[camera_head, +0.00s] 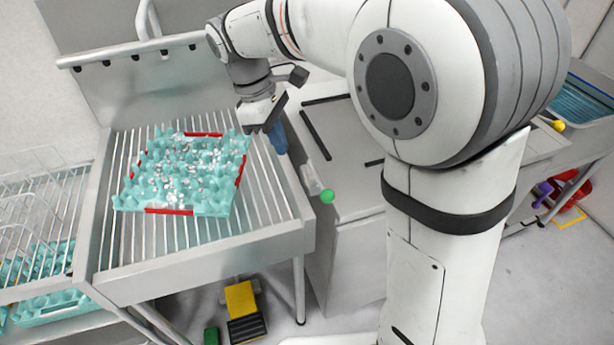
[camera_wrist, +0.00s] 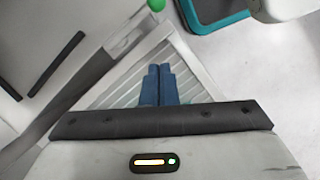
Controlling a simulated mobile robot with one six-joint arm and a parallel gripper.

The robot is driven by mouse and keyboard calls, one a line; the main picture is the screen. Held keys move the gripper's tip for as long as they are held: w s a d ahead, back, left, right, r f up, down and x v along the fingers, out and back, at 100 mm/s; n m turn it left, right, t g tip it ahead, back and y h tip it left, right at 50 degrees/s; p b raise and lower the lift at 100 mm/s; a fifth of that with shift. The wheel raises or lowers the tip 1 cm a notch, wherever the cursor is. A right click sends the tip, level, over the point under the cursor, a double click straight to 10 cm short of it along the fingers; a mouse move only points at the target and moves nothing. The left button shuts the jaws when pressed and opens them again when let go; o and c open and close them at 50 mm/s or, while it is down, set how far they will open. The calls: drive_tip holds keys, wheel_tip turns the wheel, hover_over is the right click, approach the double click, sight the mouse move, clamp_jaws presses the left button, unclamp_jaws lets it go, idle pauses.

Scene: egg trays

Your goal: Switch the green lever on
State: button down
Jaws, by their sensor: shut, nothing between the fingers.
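The green lever shows as a green ball knob (camera_head: 327,196) at the right side of the metal rack table, beside a pale handle-like part. In the wrist view the green knob (camera_wrist: 156,5) is at the top edge, cut off by the frame. I cannot tell from these frames which position the lever is in. My gripper (camera_head: 280,145) is above the right edge of the rack, up and to the left of the knob and apart from it. Its blue fingers (camera_wrist: 159,72) are shut together with nothing between them.
A teal egg tray (camera_head: 215,208) with red strips and pale contents lies on the rack (camera_head: 270,205). A grey cabinet (camera_head: 345,150) stands right of it. A yellow knob (camera_head: 558,125) is at the far right. A yellow-and-black pedal (camera_head: 243,305) is on the floor.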

sight(319, 179)
drive_tip(key=shift+w+a, duration=0.1)
drive_tip(key=shift+a, duration=0.15)
drive_tip(key=shift+f, duration=0.1)
drive_tip(key=shift+s+d+f, duration=0.35)
drive_tip(key=shift+d+f, duration=0.75)
drive_tip(key=shift+f, duration=0.6)
drive_tip(key=shift+s+d+f, duration=0.4)
drive_tip(key=shift+d+f, duration=0.75)
drive_tip(key=shift+f, duration=0.6)
drive_tip(key=shift+s+d+f, duration=0.35)
drive_tip(key=shift+d+f, duration=0.75)
drive_tip(key=shift+f, duration=0.6)
drive_tip(key=shift+a, duration=0.15)
drive_tip(key=shift+n+p, duration=0.3)
